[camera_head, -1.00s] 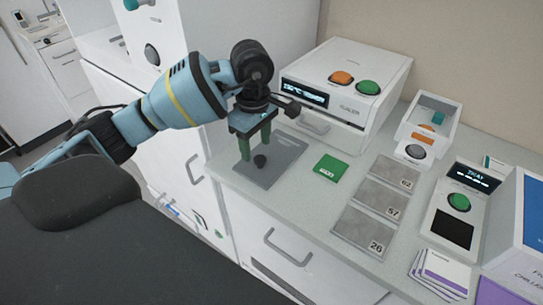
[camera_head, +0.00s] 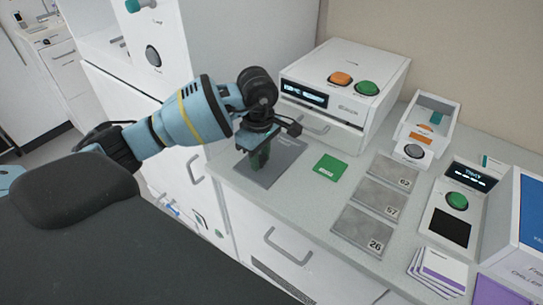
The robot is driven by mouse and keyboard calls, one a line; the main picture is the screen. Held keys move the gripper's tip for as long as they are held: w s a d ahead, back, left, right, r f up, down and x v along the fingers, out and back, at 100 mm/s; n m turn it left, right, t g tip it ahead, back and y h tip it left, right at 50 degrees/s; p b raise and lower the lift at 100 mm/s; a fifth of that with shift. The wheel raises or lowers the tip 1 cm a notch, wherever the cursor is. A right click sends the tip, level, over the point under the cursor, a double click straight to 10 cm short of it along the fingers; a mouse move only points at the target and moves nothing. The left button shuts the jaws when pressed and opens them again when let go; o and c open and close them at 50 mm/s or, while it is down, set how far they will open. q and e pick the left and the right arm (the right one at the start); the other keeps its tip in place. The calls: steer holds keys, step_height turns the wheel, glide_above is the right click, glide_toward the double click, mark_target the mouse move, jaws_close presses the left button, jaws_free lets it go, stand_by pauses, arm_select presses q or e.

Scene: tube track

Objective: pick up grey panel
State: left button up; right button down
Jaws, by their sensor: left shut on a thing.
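The grey panel (camera_head: 283,153) is a flat dark grey plate lying at the left end of the counter, in front of the white box-shaped machine. The fingers hide the knob. The panel looks flat on the counter; I cannot tell any gap under it. My right gripper is not in view.
A green card (camera_head: 330,168) lies right of the panel. Grey plates marked 62 (camera_head: 391,172), 57 (camera_head: 377,196) and 26 (camera_head: 361,227) lie further right. The white machine (camera_head: 340,90) stands close behind. The counter's front edge is near the panel.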

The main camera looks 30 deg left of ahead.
arm_select(q)
jaws_close()
steer(key=shift+r, duration=0.15)
steer(key=shift+r, duration=0.6)
step_height(320, 180, up, 2)
steer(key=shift+s+d+r, duration=0.1)
steer(key=shift+s, duration=0.05)
steer(key=s+d+r, duration=0.1)
steer(key=s+d, duration=0.6)
steer(key=s, duration=0.6)
steer(key=shift+s+d+r+b, duration=0.2)
steer(key=shift+s+b, duration=0.2)
steer(key=shift+b, duration=0.05)
